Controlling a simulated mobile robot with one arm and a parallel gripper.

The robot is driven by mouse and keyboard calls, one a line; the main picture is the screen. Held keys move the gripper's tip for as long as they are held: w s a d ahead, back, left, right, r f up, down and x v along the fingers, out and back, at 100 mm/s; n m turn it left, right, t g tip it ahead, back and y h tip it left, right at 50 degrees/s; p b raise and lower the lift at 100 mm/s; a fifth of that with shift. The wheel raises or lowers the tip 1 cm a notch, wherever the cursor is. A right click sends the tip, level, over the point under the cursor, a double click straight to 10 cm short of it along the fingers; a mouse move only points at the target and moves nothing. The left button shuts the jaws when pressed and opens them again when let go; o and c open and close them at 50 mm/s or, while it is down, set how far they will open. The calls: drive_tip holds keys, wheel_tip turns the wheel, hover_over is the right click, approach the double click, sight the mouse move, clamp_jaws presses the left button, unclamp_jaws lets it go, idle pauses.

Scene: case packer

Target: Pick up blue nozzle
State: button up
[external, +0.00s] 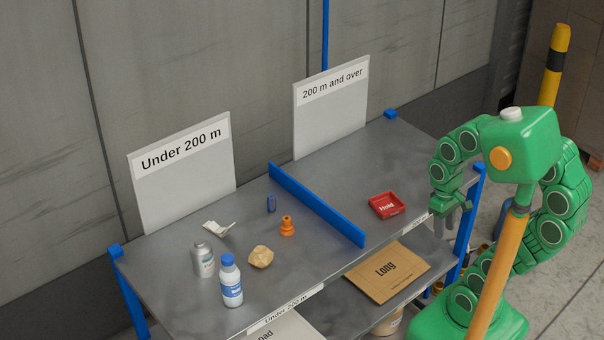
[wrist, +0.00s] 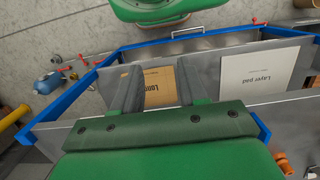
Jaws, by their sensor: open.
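My gripper (external: 452,217) is at the table's right end, to the right of the red tray and well away from the blue piece. In the wrist view my gripper (wrist: 160,82) has its two fingers apart with nothing held between them. I cannot make out the blue piece in the wrist view.
A "Long" carton (external: 388,271) lies below.

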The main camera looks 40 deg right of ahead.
drive_tip(key=shift+o, duration=1.4)
